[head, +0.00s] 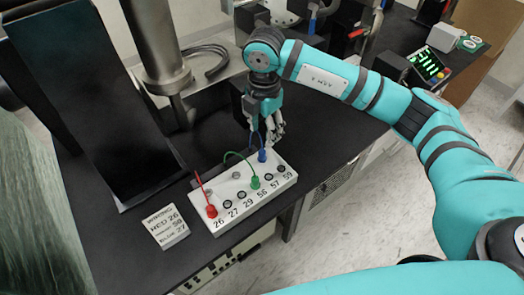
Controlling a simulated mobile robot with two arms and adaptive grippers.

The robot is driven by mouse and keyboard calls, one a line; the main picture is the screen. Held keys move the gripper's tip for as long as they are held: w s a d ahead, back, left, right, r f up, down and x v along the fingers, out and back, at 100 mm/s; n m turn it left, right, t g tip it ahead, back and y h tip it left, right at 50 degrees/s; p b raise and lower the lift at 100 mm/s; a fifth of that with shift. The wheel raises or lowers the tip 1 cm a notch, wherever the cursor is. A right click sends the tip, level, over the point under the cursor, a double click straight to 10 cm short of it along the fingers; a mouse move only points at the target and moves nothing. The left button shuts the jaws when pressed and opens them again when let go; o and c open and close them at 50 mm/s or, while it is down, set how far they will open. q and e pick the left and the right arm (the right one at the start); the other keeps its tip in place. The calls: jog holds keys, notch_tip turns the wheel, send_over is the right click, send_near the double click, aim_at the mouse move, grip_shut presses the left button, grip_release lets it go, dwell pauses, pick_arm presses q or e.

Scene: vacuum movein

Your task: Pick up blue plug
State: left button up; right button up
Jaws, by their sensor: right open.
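The blue plug (262,156) stands upright at the back edge of the white numbered socket block (219,222), with a blue wire rising from it. My right gripper (268,135) is open and points down, just above and behind the blue plug. Its fingers overlap the blue wire in the picture, and I cannot tell whether they touch it or the plug. A green plug (255,183) and a red plug (211,211) sit in the block's front row, the red one at 26. My left gripper is not in view.
A small wiring card (167,226) lies left of the block. A metal column (158,45) and a dark upright panel (90,100) stand behind and to the left. The black bench top (325,130) is clear right of the block. A keypad with green lights (427,65) sits further right.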

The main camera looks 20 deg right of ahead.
aim_at(262, 151)
jog(key=f, duration=0.3)
jog(key=shift+w+f+p, duration=0.3)
jog(key=shift+w+p, duration=0.05)
jog(key=shift+p, duration=0.05)
jog(key=shift+f+p, duration=0.3)
jog(key=shift+f, duration=0.65)
notch_tip(262, 151, down, 4)
jog(key=shift+w+a+f+p, duration=0.15)
jog(key=shift+f+p, duration=0.1)
jog(key=shift+p, duration=0.85)
jog(key=shift+f, duration=0.25)
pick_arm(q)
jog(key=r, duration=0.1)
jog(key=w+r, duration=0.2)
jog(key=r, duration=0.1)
pick_arm(e)
jog(key=shift+c, duration=0.4)
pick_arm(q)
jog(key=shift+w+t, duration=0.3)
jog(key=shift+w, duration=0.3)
pick_arm(e)
grip_shut()
